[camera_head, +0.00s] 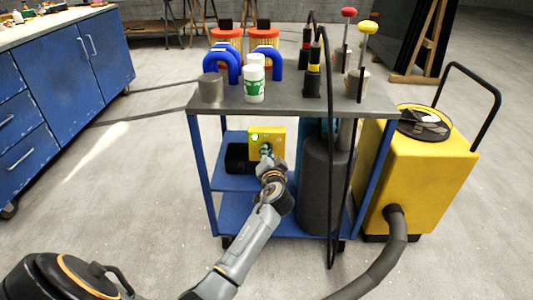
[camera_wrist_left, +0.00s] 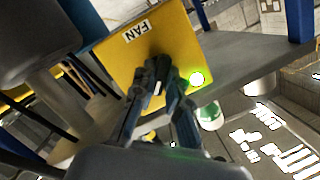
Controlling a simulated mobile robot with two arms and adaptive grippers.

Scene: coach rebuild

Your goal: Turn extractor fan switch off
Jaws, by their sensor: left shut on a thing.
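The yellow switch box (camera_head: 274,134) is at the front of the blue cart, below its grey top. In the left wrist view the box (camera_wrist_left: 115,65) shows close up, tilted, with a white label reading FAN (camera_wrist_left: 137,31). A green lamp (camera_wrist_left: 197,79) glows near one corner of its face. My left gripper (camera_head: 267,154) reaches the box face from the front. In the left wrist view its fingers (camera_wrist_left: 158,84) are shut on the dark switch at the middle of the face. They mostly hide the switch, and I cannot tell its position. My right gripper is out of view.
A yellow extractor (camera_head: 430,185) with a hose stands at the right. Floor at left is clear.

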